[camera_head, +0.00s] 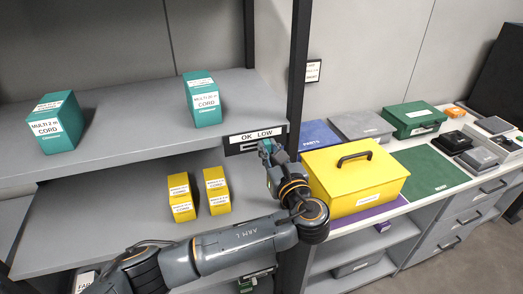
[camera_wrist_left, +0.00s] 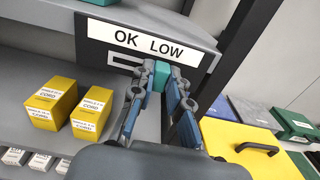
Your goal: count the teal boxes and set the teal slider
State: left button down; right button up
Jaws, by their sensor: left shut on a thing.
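Two teal cord boxes stand on the upper shelf in the head view, one at the left (camera_head: 55,124) and one further right (camera_head: 203,103). The OK LOW panel (camera_head: 233,149) is on the shelf's front edge at its right end; it also shows in the wrist view (camera_wrist_left: 93,44). The teal slider (camera_wrist_left: 159,79) sits in the panel's slot, below the word LOW, with bare slot visible to its left. My left gripper (camera_head: 266,148) is at the panel, its two fingers shut on the slider's sides. My right gripper is not in view.
Yellow cord boxes (camera_head: 182,198) stand on the lower shelf, left of my arm. A dark post (camera_head: 298,75) rises right of the panel. Beyond it, a yellow toolbox (camera_head: 345,183), a green case (camera_head: 412,118) and a green mat (camera_head: 432,172) are on the counter.

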pick_arm(q)
jog(key=shift+d+r, duration=0.1)
jog(key=shift+d, duration=0.1)
jog(key=c, duration=1.4)
grip_release()
jog(key=shift+o, duration=0.6)
jog(key=shift+d, duration=0.15)
jog(key=shift+s, duration=0.3)
jog(key=v, duration=1.1)
jog(key=shift+s, duration=0.15)
jog(key=shift+d, duration=0.1)
